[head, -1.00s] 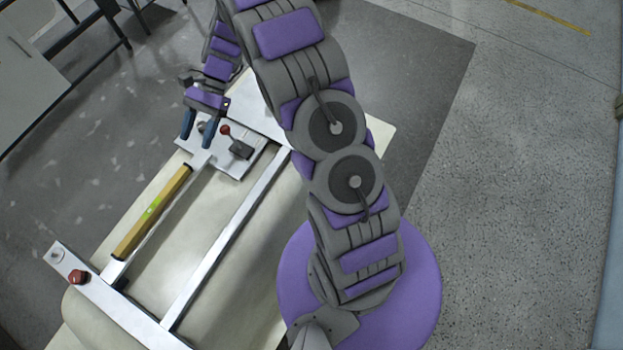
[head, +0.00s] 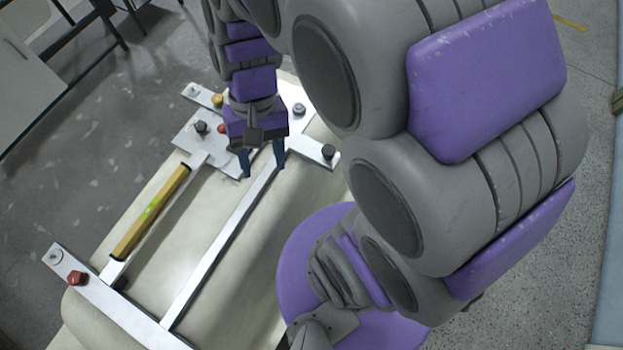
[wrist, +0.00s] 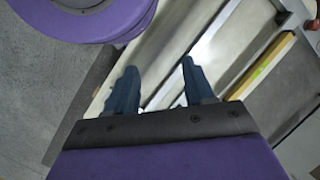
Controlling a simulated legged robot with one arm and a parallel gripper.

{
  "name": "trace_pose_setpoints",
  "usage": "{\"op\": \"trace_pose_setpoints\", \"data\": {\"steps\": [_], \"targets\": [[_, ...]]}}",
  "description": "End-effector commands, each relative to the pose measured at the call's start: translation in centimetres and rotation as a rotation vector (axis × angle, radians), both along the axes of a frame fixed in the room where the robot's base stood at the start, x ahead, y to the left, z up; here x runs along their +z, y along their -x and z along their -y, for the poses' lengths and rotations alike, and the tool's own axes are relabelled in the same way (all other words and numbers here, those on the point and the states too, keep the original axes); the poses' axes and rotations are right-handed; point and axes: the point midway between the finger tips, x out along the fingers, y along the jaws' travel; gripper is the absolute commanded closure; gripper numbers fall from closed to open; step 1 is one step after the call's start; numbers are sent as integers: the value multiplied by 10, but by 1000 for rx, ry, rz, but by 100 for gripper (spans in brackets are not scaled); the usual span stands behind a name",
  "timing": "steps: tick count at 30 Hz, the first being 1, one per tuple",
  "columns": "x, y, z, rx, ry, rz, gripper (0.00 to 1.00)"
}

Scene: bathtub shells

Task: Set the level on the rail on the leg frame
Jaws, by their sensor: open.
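The level (head: 150,213) is a long yellow bar with black ends and a green vial. It lies along the left rail of the leg frame in the head view; I cannot tell exactly how it rests on it. It also shows in the wrist view (wrist: 262,66), right of my fingers. The leg frame (head: 135,318) is pale metal with two parallel rails, and its right rail (head: 215,250) is bare. My gripper (head: 262,168) is open and empty, its fingertips around or above the right rail's far end. Its blue fingers also show in the wrist view (wrist: 159,66).
The frame lies on a cream bathtub shell (head: 225,305). A red knob (head: 77,278) stands on the near crossbar. Black knobs (head: 328,152) and a yellow knob (head: 217,100) stand at the far end. A purple round part (head: 305,240) is at the right.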

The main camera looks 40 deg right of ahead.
Motion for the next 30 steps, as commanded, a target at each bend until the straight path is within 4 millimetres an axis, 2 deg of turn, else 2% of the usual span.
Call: {"op": "trace_pose_setpoints", "data": {"steps": [1,6,12,17,30], "targets": [[3,14,4,35,16,26,47],[6,54,21,155,73,96,47],[4,83,36,257,124,157,47],[3,91,41,289,139,174,47],[3,92,41,291,140,174,47]]}}
